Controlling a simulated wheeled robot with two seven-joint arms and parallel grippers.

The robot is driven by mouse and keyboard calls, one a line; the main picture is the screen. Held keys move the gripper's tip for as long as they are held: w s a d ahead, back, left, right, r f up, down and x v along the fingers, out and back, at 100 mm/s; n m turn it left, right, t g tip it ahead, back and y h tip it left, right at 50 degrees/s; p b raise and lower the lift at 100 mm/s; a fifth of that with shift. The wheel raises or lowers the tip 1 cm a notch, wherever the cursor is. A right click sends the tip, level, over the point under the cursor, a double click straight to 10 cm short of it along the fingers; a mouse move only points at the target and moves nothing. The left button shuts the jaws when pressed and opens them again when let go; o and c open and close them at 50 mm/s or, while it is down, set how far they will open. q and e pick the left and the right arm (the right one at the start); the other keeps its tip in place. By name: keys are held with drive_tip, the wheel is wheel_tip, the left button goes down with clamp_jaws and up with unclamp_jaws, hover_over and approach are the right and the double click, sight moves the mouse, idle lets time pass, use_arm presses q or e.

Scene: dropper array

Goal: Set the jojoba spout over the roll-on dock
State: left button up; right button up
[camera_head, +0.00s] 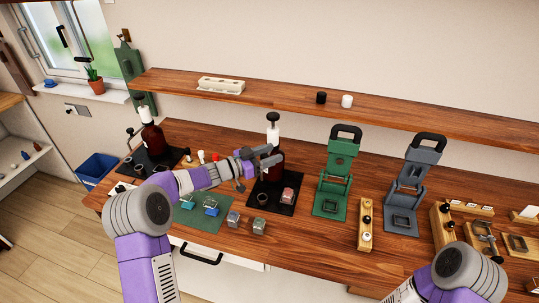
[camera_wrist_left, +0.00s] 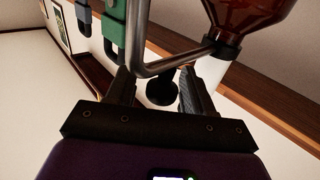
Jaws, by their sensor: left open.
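A brown pump bottle (camera_head: 277,160) with a white collar stands on a black mat (camera_head: 283,207) in the middle of the table. My left gripper (camera_head: 268,155) is open beside its neck. In the left wrist view the bottle (camera_wrist_left: 250,12) shows at the top right. A bent metal spout (camera_wrist_left: 142,45) passes just beyond my left fingers (camera_wrist_left: 158,90), and a dark round knob (camera_wrist_left: 162,88) shows between them. Small dark cups (camera_head: 262,198) and a pink block (camera_head: 288,195) sit on the mat. I cannot read which is the roll-on dock. My right gripper is out of view.
Another brown pump bottle (camera_head: 152,139) stands on a black mat at the left. A green press (camera_head: 335,175) and a grey press (camera_head: 408,185) stand to the right. A green mat (camera_head: 205,220) carries small blue-topped pieces. A wooden shelf (camera_head: 400,118) runs behind.

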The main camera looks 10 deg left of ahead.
use_arm(q)
drive_tip(key=shift+c, duration=0.5)
clamp_jaws()
